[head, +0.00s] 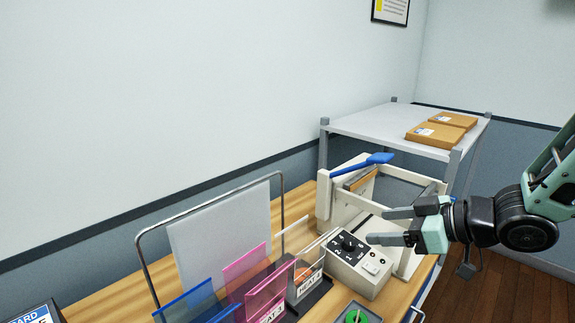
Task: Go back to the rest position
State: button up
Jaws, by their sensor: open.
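My gripper (388,227) is at the right of the head view, with its two grey fingers apart and pointing left. Nothing is seen between the fingers. It appears in front of a cream machine (327,196) with a blue lever (362,165), and its lower finger overlaps the edge of a control box (345,268) with a black knob. I cannot tell whether it touches either.
A wooden bench (107,292) carries a wire frame with a grey sheet (222,238), a blue panel (190,304), pink panels (246,268) and a tray with a green round thing (356,317). Behind, a shelf (365,125) holds two cardboard boxes (436,135). Floor shows at lower right.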

jog(key=s+a+f+m+g+h+b, duration=0.1)
jog(key=s+g+h, duration=0.3)
jog(key=s, duration=0.7)
jog(key=s+a+f+m+g+h, duration=0.2)
jog(key=s+a+g+h, duration=0.2)
jog(key=s, duration=0.8)
jog(key=shift+s+a+h+b, duration=0.15)
jog(key=shift+a+h+b, duration=0.2)
jog(key=shift+h, duration=0.25)
